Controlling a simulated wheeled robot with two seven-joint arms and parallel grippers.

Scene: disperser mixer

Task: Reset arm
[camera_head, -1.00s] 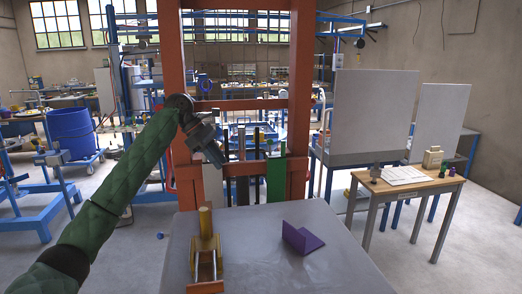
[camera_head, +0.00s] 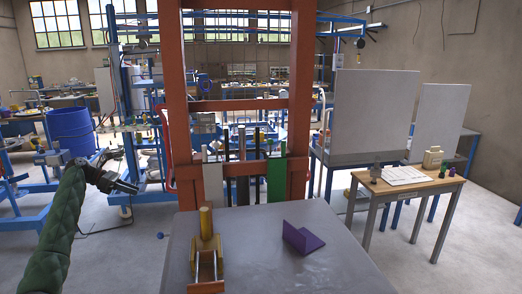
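My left arm comes in from the lower left in a green quilted sleeve. My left gripper (camera_head: 124,187) is in the air left of the grey table (camera_head: 345,262), apart from everything on it. It is small and dark, and I cannot tell whether its fingers are open or shut. My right gripper is not in view. On the table stand a yellow cylinder on a brass-coloured fixture (camera_head: 207,245) and a purple angled block (camera_head: 303,237).
An orange frame (camera_head: 176,100) rises behind the table, with a green strip (camera_head: 277,180) and a white strip on it. A wooden side table (camera_head: 408,185) with papers stands at right. A blue drum (camera_head: 70,130) is at left.

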